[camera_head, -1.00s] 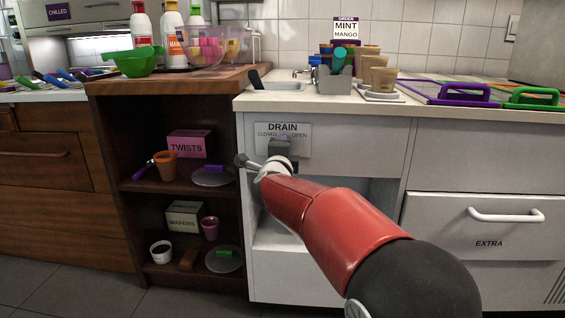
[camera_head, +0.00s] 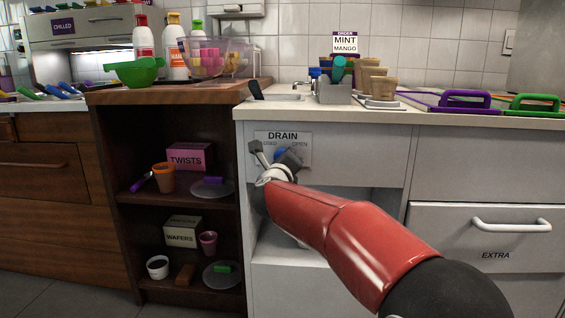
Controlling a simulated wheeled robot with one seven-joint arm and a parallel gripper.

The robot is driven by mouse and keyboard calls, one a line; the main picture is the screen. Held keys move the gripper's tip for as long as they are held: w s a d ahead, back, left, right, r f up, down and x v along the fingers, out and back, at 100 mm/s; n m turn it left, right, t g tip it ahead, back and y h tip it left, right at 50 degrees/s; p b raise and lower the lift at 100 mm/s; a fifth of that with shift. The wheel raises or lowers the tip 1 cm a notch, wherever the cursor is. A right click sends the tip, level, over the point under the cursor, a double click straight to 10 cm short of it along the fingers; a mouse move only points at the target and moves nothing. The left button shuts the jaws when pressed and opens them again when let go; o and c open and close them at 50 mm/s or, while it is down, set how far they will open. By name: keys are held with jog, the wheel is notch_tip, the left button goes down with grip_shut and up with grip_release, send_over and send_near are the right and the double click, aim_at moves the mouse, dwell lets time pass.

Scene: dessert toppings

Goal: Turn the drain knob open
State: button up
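The drain panel (camera_head: 304,138) is a white label on the cabinet front below the sink. It reads DRAIN, with a partly covered word ending in "OSED" at left and OPEN at right. A small blue part (camera_head: 280,153), which looks like the knob, shows at the lower middle of the panel, mostly hidden behind my gripper. My gripper (camera_head: 272,158) is at the end of my red arm, right in front of the panel. Its fingers are small and overlap the blue part. I cannot tell whether they touch it or how far apart they are. The knob's angle is hidden.
An open shelf (camera_head: 187,194) with boxes and cups stands left of the panel. An open recess lies below the panel, partly behind my arm. The EXTRA drawer (camera_head: 485,238) is at right. The counter (camera_head: 420,117) above holds cups and a grey caddy (camera_head: 335,92).

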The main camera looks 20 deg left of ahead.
jog(key=shift+f, duration=0.15)
dwell(0.4)
jog(key=o, duration=1)
jog(key=shift+s, duration=0.1)
jog(key=v, duration=0.7)
jog(key=shift+s+d, duration=0.1)
jog(key=shift+s, duration=0.25)
jog(key=shift+d, duration=0.1)
